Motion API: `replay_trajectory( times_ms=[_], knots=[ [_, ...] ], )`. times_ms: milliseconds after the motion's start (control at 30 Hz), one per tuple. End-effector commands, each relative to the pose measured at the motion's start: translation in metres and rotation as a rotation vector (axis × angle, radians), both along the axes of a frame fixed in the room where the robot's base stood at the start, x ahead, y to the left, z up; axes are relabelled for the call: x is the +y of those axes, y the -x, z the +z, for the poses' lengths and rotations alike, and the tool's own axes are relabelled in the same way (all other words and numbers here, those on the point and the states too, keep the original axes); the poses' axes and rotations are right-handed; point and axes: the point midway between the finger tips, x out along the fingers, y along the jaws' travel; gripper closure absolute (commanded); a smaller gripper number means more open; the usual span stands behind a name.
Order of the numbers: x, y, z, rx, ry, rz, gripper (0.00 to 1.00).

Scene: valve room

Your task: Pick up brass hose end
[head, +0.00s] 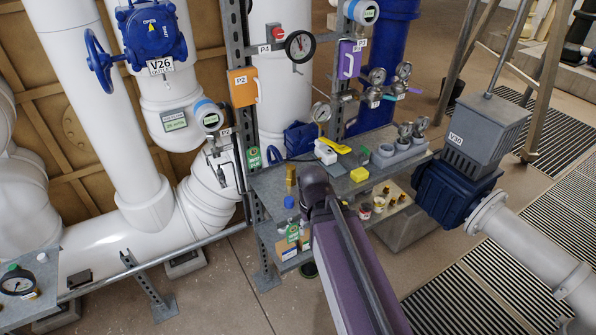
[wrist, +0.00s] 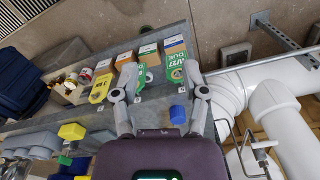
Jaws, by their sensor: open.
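A small upright brass-coloured piece (head: 290,176) stands on the upper grey shelf, left of my arm's end in the head view. It looks like the brass hose end, but it is too small to be sure. It does not show clearly in the wrist view, where my gripper's body may hide it. My gripper (wrist: 160,72) is open, with its two fingers spread and nothing held between them. In the head view the fingers are hidden behind my own arm. A blue cap-like piece (wrist: 178,114) lies below and between the fingers in the wrist view.
Boxes, green tags (wrist: 182,66) and small brass fittings (head: 401,199) lie on the lower shelf. Gauges and an upright post stand behind.

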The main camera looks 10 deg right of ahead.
Motion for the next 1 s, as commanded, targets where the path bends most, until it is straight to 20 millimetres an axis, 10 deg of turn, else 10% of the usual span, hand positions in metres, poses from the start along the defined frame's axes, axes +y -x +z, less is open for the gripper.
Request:
replay_trajectory(
  times_ms=[267,400,567,1000],
  knots=[
    [0.000,0.000,0.000,0.000,0.000,0.000,0.43],
    [0.000,-0.002,0.001,0.000,0.000,0.000,0.10],
    [0.000,-0.018,0.007,0.000,0.000,0.004,0.10],
    [0.012,-0.166,0.063,0.000,-0.001,0.041,0.10]
  ],
)
